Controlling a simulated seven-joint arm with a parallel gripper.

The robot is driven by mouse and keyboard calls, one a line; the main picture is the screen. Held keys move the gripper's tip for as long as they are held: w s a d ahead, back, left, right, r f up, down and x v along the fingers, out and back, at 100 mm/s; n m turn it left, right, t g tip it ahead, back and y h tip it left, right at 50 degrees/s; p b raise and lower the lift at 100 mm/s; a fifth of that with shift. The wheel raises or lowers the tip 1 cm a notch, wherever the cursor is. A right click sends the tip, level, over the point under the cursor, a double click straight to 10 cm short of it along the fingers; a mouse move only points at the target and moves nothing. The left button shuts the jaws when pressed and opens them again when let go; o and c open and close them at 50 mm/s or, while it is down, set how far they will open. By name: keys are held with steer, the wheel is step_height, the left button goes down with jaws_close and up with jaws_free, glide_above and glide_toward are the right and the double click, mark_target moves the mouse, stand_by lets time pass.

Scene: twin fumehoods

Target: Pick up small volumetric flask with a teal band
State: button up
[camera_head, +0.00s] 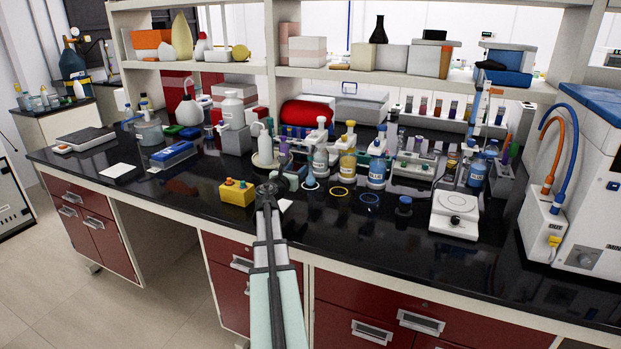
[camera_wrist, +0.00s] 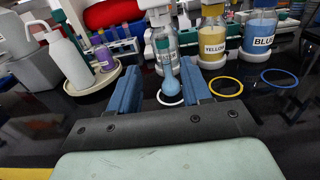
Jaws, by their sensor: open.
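A small volumetric flask (camera_wrist: 171,86) with a light blue bulb and a narrow neck shows in the wrist view, between my fingers in the picture. A teal band seems to show on its neck. My gripper (camera_wrist: 160,76) is open, with one blue finger on each side of the flask; I cannot tell whether either touches it. In the head view my gripper (camera_head: 268,188) is over the front of the black bench, beside the yellow button box (camera_head: 238,192).
A white-labelled bottle (camera_head: 320,158), a yellow bottle (camera_head: 347,163) and a blue bottle (camera_head: 377,169) stand behind coloured rings on the bench. A white wash bottle (camera_wrist: 68,55) and a purple bottle stand on a tray (camera_wrist: 112,75) at left.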

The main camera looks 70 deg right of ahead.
mark_target(310, 157)
steer(key=d, duration=0.8)
steer(key=shift+d, duration=0.2)
steer(key=shift+s+d+r, duration=0.15)
steer(key=shift+d, duration=1.25)
steer(key=shift+s+d+r, duration=0.1)
steer(key=shift+s+d, duration=0.05)
steer(key=shift+d, duration=1.2)
steer(key=shift+c, duration=0.5)
jaws_close()
